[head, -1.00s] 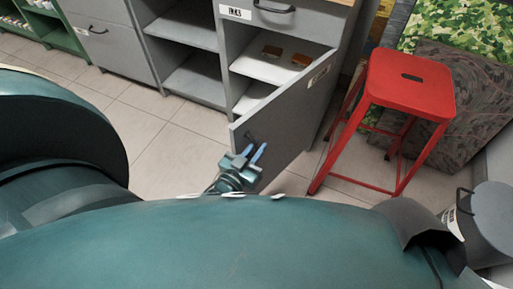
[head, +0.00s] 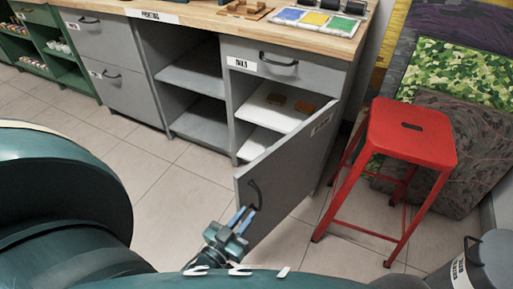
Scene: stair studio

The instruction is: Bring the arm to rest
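My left gripper (head: 241,219) shows low in the middle of the head view, with two blue fingers pointing up at a grey cabinet door (head: 290,185). The door stands open, swung out toward me. Its dark curved handle (head: 254,194) is just beyond the fingertips. The fingers look spread apart with a gap between them and nothing held. I cannot tell whether the fingertips touch the handle or door. Most of my arm is hidden behind my own body. My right gripper is not in view.
A red stool (head: 410,135) stands right of the door. A grey bin (head: 485,265) is at the lower right. Grey cabinets with open shelves (head: 190,78) and a wooden worktop (head: 210,22) line the back. Tiled floor (head: 165,205) is clear at left of the door.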

